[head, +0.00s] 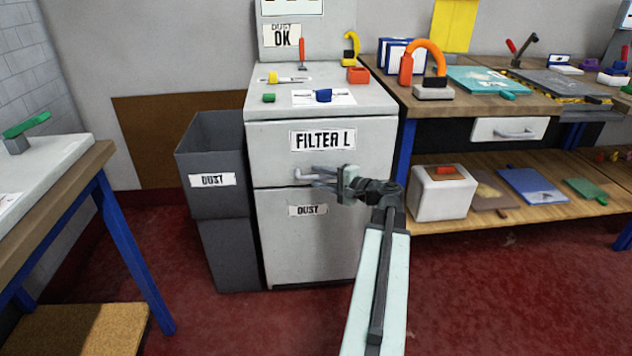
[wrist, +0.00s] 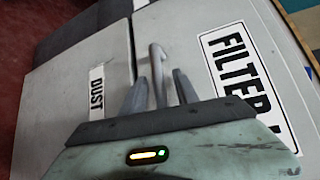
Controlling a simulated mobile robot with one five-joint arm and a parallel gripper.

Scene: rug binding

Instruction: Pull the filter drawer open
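The filter drawer (head: 355,157) is the upper front of a pale grey cabinet and carries a FILTER L label (head: 322,140). It looks closed, in line with the lower front marked DUST (head: 308,211). Its grey bar handle (head: 304,174) shows at the drawer's lower part, partly hidden by my fingers. My gripper (head: 324,178) reaches in from the right at the handle. In the wrist view the handle (wrist: 157,68) stands between my two fingers, with narrow gaps at each side, so the gripper appears open around it.
A dark grey DUST bin (head: 212,205) stands close at the cabinet's left. A workbench (head: 430,103) with a lower shelf stands at the right, holding a white box (head: 437,203). Small tools lie on the cabinet top. The red floor (head: 220,325) in front is clear.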

